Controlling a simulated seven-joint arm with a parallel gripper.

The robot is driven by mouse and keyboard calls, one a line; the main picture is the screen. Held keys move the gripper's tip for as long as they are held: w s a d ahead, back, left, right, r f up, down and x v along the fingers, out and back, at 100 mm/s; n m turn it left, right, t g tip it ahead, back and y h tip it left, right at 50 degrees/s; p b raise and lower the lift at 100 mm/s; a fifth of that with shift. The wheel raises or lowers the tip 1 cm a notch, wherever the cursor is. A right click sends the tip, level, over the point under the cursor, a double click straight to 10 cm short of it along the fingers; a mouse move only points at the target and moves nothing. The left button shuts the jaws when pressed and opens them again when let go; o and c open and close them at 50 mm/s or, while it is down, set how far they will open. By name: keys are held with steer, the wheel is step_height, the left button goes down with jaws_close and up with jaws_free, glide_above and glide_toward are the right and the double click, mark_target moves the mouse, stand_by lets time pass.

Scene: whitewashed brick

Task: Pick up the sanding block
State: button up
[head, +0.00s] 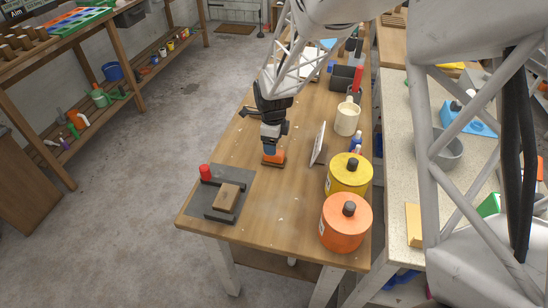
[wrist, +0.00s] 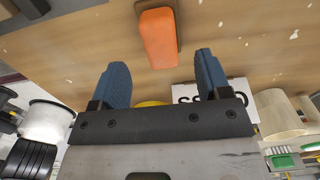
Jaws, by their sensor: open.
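The sanding block, orange on top with a brown base, lies on the wooden table; it is in the head view (head: 277,160) and at the top middle of the wrist view (wrist: 157,38). My gripper (head: 270,148) is right at the block in the head view, pointing down and partly covering it. In the wrist view my gripper (wrist: 160,72) has its two blue fingers spread wide, with nothing between them. The block lies just past the fingertips, roughly centred on the gap. Whether the fingers touch it I cannot tell.
A dark tray (head: 194,204) with a wooden block (head: 228,197) and a red-topped item stands at the table's near left. A white upright sign (head: 318,143), a yellow canister (head: 348,177), an orange canister (head: 345,226) and a cream mug (head: 347,118) stand to the right.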

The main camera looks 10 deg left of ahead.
steer(key=shift+d+f, duration=0.15)
steer(key=shift+f, duration=2.4)
steer(key=shift+c, duration=0.4)
steer(key=c, duration=1)
steer(key=shift+r, duration=0.2)
steer(key=shift+c, duration=0.2)
steer(key=shift+r, duration=0.55)
step_height(320, 180, up, 2)
steer(key=shift+r, duration=0.1)
steer(key=s+d, duration=0.2)
steer(key=s, duration=0.2)
steer(key=s+d+r, duration=0.1)
steer(key=s+d, duration=0.2)
steer(key=s, duration=0.2)
steer(key=s+d, duration=0.3)
steer(key=s, duration=0.2)
steer(key=shift+r, duration=0.15)
